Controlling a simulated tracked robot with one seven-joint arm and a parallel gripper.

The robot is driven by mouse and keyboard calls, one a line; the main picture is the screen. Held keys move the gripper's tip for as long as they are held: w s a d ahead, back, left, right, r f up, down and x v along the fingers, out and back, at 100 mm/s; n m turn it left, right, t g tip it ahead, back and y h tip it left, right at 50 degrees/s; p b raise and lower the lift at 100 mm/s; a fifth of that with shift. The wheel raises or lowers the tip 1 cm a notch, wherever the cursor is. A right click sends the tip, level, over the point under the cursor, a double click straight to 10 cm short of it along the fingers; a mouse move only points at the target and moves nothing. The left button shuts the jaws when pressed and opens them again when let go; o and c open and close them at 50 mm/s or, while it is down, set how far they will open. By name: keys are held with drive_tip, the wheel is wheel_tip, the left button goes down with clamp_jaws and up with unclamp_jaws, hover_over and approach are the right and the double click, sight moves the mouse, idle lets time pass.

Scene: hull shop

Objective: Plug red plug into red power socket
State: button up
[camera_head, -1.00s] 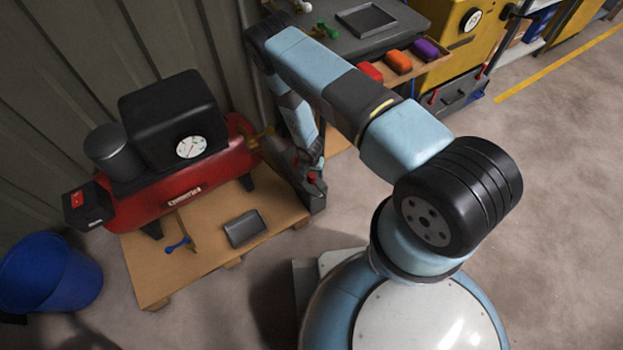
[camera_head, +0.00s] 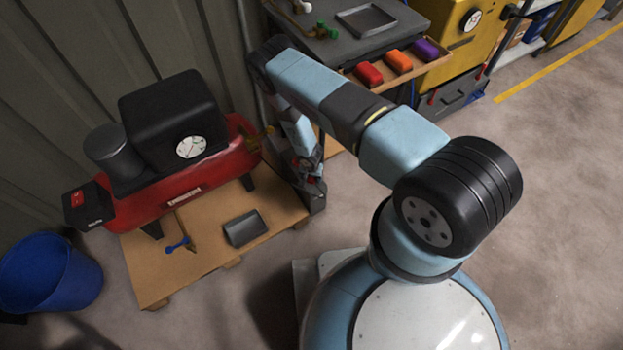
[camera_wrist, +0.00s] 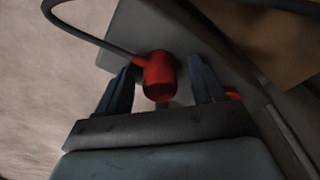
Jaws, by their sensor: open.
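In the wrist view a red plug (camera_wrist: 158,78) with a dark cable running off to the upper left lies between the two dark fingers of my gripper (camera_wrist: 162,80). The fingers are apart, one on each side of it, with a gap showing on both sides. A second red piece (camera_wrist: 232,94) shows partly behind the right finger; I cannot tell if it is the red socket. In the head view my gripper (camera_head: 309,178) hangs low beside the pallet's right edge, mostly hidden by my arm, with small red spots by it.
A red compressor (camera_head: 185,185) stands on a wooden pallet (camera_head: 150,275) at left, with a blue bucket (camera_head: 50,272) beside it. A workbench (camera_head: 340,45) with red, orange and purple blocks (camera_head: 398,61) is behind my arm. The floor at right is clear.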

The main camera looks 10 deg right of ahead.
drive_tip(key=c, duration=1.1)
drive_tip(key=shift+o, duration=0.2)
drive_tip(key=shift+r, duration=0.5)
wheel_tip(320, 180, up, 2)
drive_tip(key=shift+r, duration=0.2)
drive_tip(key=s+d+r, duration=0.3)
drive_tip(key=s+r, duration=0.6)
drive_tip(key=s, duration=0.4)
drive_tip(key=shift+s+r, duration=0.3)
drive_tip(key=shift+s, duration=0.05)
